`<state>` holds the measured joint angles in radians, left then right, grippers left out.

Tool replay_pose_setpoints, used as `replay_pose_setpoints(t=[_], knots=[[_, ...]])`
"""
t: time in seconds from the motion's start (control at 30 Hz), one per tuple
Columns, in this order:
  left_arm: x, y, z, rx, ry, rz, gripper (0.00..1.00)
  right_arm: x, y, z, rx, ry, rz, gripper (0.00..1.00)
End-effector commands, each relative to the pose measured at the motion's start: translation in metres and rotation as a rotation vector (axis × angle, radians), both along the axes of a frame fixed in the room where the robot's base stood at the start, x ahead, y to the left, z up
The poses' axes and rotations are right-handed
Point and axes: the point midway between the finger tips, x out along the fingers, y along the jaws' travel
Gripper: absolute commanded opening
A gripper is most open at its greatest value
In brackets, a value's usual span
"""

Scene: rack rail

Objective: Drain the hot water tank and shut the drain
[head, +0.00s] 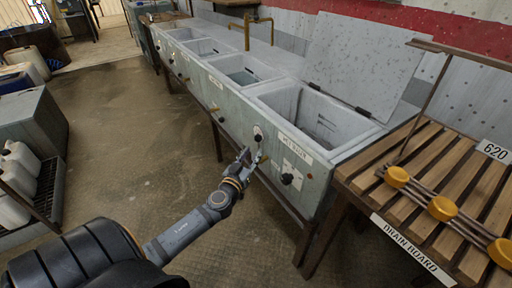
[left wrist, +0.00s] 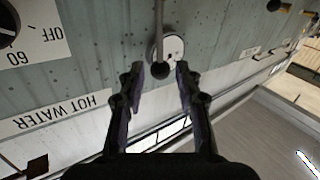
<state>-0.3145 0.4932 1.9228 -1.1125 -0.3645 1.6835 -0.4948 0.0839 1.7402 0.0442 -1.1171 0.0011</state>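The hot water tank (head: 322,152) is the nearest grey metal basin, with its lid (head: 365,65) raised at the back. Its HOT WATER label (head: 293,142) is on the front; it appears upside down in the left wrist view (left wrist: 52,117). A rod with a black ball end (left wrist: 160,70) stands before a round white plate (left wrist: 175,47) on the tank front. My left gripper (head: 246,157) is open at the front, its fingers (left wrist: 159,74) on either side of the ball, with gaps visible. Whether water is inside is unclear. My right gripper is out of view.
A black dial (head: 287,179) sits right of the gripper. A slatted drain board (head: 425,185) with yellow-knobbed rods stands at the right. More basins (head: 240,68) run away behind. White jugs (head: 18,175) are at the left. The floor (head: 125,130) between is clear.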

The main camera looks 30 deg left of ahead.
Motion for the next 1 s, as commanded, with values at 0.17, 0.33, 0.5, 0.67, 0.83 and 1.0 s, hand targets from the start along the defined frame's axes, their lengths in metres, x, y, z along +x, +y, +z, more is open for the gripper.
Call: replay_pose_setpoints(t=[0.17, 0.33, 0.5, 0.67, 0.83, 1.0], knots=[[0.030, 0.006, 0.002, -0.002, -0.001, 0.001, 0.34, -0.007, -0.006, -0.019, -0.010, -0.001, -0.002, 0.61], [0.041, 0.008, 0.000, 0.000, 0.002, 0.000, 0.34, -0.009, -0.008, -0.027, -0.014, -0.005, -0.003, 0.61], [0.042, 0.008, -0.001, 0.000, 0.002, -0.001, 0.34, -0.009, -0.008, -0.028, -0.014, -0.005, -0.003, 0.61], [0.042, 0.008, -0.001, 0.000, 0.002, 0.000, 0.22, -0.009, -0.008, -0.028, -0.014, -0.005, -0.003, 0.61], [0.041, 0.008, -0.001, 0.000, 0.002, 0.000, 0.00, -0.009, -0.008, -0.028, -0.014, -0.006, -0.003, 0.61], [0.042, 0.008, 0.000, 0.001, 0.001, 0.000, 0.00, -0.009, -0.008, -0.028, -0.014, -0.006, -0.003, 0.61]])
